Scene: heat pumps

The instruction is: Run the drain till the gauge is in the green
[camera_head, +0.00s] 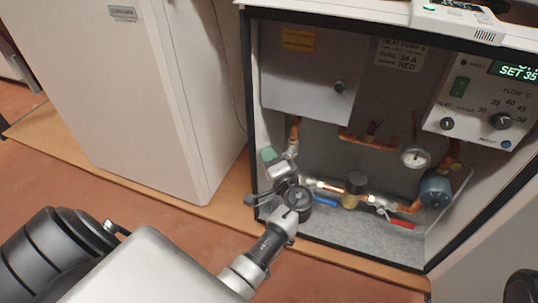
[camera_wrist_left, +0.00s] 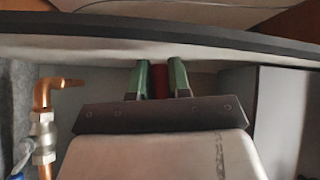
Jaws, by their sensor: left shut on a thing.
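The gauge (camera_head: 415,157) is a small round white dial at the right of the open cabinet's pipework; its needle and any green band are too small to read. My left gripper (camera_head: 268,157) reaches into the cabinet's left side. In the left wrist view its green fingertips (camera_wrist_left: 160,82) are shut on a red piece (camera_wrist_left: 161,83), mostly hidden between them; I cannot tell for sure that it is the drain's handle. A copper elbow (camera_wrist_left: 52,88) on a silver fitting (camera_wrist_left: 43,142) stands to the left in that view, apart from the fingers. My right gripper is not seen.
Low pipework carries a blue lever (camera_head: 328,188), a red lever (camera_head: 402,224) and a blue-grey pump (camera_head: 434,190). A control panel (camera_head: 485,105) reads "SET 35". The cabinet's dark frame (camera_head: 247,100) edges the opening. A white cabinet (camera_head: 150,90) stands left; floor in front is clear.

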